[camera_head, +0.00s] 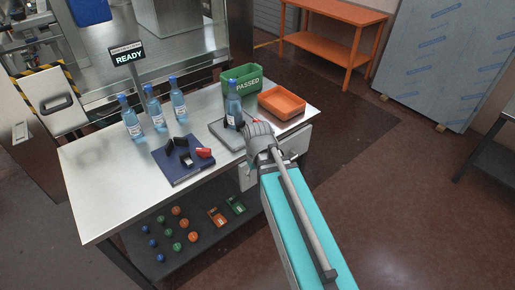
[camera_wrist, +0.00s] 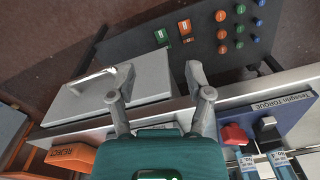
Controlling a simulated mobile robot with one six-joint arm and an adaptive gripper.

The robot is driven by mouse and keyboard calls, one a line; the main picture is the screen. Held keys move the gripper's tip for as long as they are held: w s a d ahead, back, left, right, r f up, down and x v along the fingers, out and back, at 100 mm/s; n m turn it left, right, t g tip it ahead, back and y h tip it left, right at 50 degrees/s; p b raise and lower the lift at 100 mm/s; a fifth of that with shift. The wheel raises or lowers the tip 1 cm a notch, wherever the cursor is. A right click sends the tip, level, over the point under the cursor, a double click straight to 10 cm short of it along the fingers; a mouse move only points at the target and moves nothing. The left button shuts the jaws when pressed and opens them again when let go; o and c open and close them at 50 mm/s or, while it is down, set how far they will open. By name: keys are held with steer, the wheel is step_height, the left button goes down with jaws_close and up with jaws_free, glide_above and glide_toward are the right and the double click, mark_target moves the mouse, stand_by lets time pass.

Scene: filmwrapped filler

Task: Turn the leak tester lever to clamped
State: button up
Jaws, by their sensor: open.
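The leak tester appears to be the grey base plate (camera_head: 219,133) near the table's right end, with a blue bottle (camera_head: 234,108) upright on it. A small red part (camera_head: 256,120), possibly its lever, shows just behind my gripper (camera_head: 262,138); my wrist hides most of that side. In the wrist view my gripper (camera_wrist: 160,76) is open and empty, its fingers pointing past the table edge toward the drawer front and lower shelf. The tester is mostly hidden behind the gripper body there, so I cannot tell the lever's position.
A blue torque tester (camera_head: 183,163) with a red handle (camera_head: 204,152) stands left of the grey plate. Three bottles (camera_head: 154,108) stand behind. A green PASSED bin (camera_head: 249,84) and an orange bin (camera_head: 281,104) stand at right. Caps (camera_head: 177,246) lie on the lower shelf.

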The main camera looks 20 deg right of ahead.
steer(key=w+d+r+n+t+p, duration=0.1)
steer(key=w+d+r+p, duration=0.2)
steer(key=w, duration=0.5)
steer(key=w+d+r+n+t+y+p, duration=0.1)
steer(key=w+d+r+n+p, duration=0.1)
steer(key=w+d+r, duration=0.3)
steer(key=w+d+r+n+t+p, duration=0.1)
steer(key=w+d+r+p, duration=0.3)
steer(key=w, duration=0.6)
steer(key=shift+w+n+t+y+p, duration=0.4)
steer(key=shift+n+p, duration=0.1)
steer(key=shift+n, duration=0.1)
steer(key=shift+f, duration=0.3)
steer(key=b+x, duration=1.2)
steer(key=x, duration=0.1)
steer(key=shift+a+f+b, duration=0.1)
steer(key=shift+f+b, duration=0.05)
steer(key=shift+b, duration=0.25)
steer(key=shift+c, duration=0.3)
jaws_close()
